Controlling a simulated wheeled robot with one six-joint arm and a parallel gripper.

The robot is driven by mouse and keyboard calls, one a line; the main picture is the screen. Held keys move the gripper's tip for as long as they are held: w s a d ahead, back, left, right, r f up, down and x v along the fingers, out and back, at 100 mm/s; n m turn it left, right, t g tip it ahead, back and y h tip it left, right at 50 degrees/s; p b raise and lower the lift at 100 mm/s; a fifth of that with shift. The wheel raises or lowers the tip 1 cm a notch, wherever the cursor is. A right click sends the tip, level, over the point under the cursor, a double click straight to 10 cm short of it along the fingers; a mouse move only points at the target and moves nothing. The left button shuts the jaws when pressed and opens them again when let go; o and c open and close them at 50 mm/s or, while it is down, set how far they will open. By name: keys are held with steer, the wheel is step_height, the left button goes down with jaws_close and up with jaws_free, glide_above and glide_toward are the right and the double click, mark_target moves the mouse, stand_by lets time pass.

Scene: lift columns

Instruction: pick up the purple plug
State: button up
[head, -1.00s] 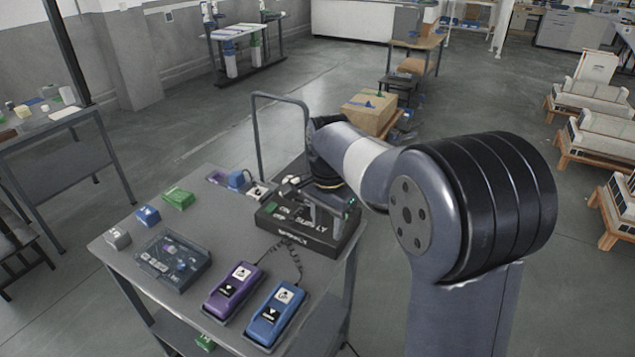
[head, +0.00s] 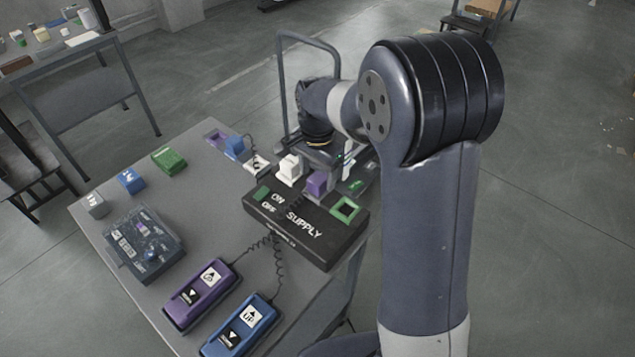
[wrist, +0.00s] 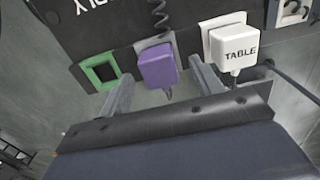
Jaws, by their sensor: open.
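The purple plug (head: 316,182) sits on the black supply box (head: 305,229), between a white plug and an empty green-framed socket (head: 345,209). My gripper (wrist: 161,70) is open, with one finger on each side of the purple plug. The right finger lies between it and the white plug marked TABLE (wrist: 231,46). A gap shows on both sides of the purple plug, and I cannot see contact. In the head view my wrist hides much of the fingers.
Purple (head: 201,293) and blue (head: 240,325) hand controls lie at the table's front. A clear case (head: 144,243) and grey, blue and green blocks are at left. A blue plug (head: 234,147) sits behind. A metal hoop rail (head: 283,85) rises beside my wrist.

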mark_target(317, 178)
steer(key=shift+f, duration=1.25)
steer(key=c, duration=1)
step_height(317, 178, up, 10)
steer(key=shift+f, duration=0.15)
steer(key=shift+r+p, duration=0.6)
steer(key=shift+r, duration=0.5)
